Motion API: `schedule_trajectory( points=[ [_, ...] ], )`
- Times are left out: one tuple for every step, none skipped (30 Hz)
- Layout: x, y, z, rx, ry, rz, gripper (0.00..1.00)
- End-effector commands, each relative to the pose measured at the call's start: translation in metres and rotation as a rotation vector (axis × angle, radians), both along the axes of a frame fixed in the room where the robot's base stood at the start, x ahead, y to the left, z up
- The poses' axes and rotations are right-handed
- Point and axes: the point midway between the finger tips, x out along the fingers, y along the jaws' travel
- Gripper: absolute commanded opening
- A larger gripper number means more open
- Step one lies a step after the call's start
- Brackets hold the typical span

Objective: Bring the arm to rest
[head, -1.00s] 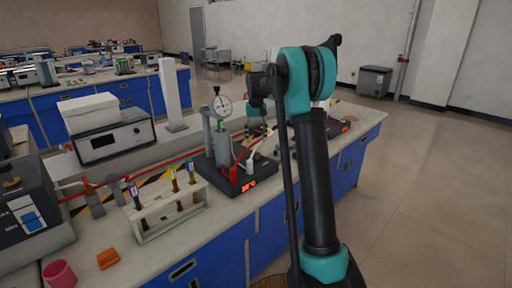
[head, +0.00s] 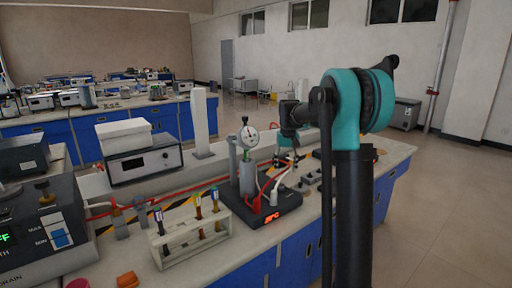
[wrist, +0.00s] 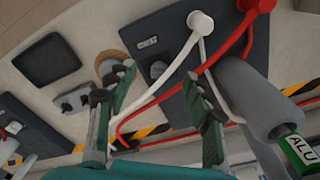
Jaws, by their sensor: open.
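My arm rises at the right of the head view, with its teal elbow high and its forearm reaching left over the bench. My gripper (head: 287,160) hangs behind the black instrument base with the red display. In the wrist view my gripper (wrist: 160,100) shows two green and black fingers spread wide apart. Nothing is between them that they grip; a white cable and a red cable pass beyond them. The fingertips are partly hidden by the arm and gauge stand in the head view.
A black heater base (head: 268,212) with a dial gauge (head: 249,136) stands close to my gripper. A white test-tube rack (head: 187,238) holds several tubes. An orange block (head: 127,279) lies at the front. A grey cylinder (wrist: 255,95) labelled ALU is near the right finger. The floor at right is clear.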

Motion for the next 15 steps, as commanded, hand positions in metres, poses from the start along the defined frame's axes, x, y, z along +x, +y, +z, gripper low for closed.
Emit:
schedule_trajectory(
  points=[
    [-0.022,-0.003,-0.005,0.001,-0.018,-0.001,0.52],
    [-0.033,-0.005,-0.008,0.002,-0.028,-0.002,0.52],
    [-0.048,-0.007,-0.013,0.002,-0.043,-0.003,0.52],
    [-0.060,-0.009,-0.017,0.003,-0.054,-0.003,0.52],
    [-0.072,-0.010,-0.021,0.003,-0.065,-0.004,0.52],
    [-0.088,-0.012,-0.027,0.003,-0.080,-0.004,0.52],
    [-0.100,-0.014,-0.031,0.004,-0.090,-0.005,0.52],
    [-0.112,-0.015,-0.036,0.004,-0.101,-0.006,0.52],
    [-0.129,-0.017,-0.043,0.004,-0.116,-0.007,0.52],
    [-0.142,-0.018,-0.048,0.004,-0.127,-0.007,0.52],
    [-0.155,-0.020,-0.054,0.004,-0.138,-0.008,0.52],
    [-0.173,-0.021,-0.061,0.005,-0.152,-0.009,0.52],
    [-0.185,-0.022,-0.067,0.005,-0.163,-0.009,0.52],
    [-0.199,-0.023,-0.074,0.005,-0.175,-0.010,0.52],
    [-0.217,-0.025,-0.082,0.005,-0.188,-0.011,0.52]
  ],
)
